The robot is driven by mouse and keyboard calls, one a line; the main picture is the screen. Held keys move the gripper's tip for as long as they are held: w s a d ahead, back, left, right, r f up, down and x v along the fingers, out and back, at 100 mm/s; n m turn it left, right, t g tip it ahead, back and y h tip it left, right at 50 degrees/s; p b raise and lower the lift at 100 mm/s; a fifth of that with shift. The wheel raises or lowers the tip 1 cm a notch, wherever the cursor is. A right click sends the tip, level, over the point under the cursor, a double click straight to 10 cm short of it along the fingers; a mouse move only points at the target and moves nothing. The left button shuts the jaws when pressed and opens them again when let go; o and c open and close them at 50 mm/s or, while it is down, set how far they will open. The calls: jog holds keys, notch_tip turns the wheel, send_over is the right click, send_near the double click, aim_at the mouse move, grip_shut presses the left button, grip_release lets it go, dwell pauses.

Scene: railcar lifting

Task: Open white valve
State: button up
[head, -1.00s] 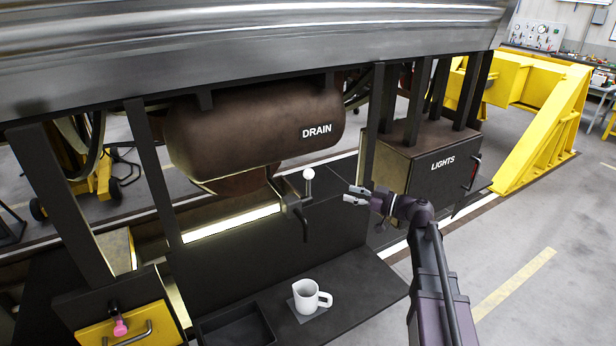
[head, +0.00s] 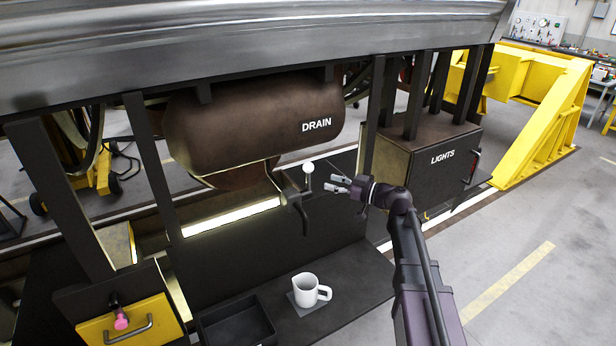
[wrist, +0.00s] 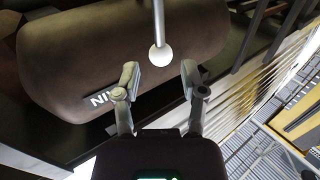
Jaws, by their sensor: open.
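The white valve is a white ball knob (head: 309,169) on a short upright lever, above a dark valve body (head: 293,196) with a downturned spout under the brown DRAIN tank (head: 258,125). In the wrist view the white knob (wrist: 160,56) on its thin rod lies ahead of my fingertips, between their lines. My gripper (head: 336,184) is just right of the knob in the head view, with its fingers pointing left toward it. In the wrist view my gripper (wrist: 160,80) is open and empty. The knob appears apart from both fingers.
A white mug (head: 307,291) stands on the dark ledge below the valve, beside a dark tray (head: 238,330). A LIGHTS box (head: 436,172) and dark posts stand to the right. A yellow drawer (head: 130,325) with a pink knob is at lower left.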

aim_at(309, 176)
jog(key=x, duration=0.8)
jog(key=shift+a, duration=0.1)
grip_shut()
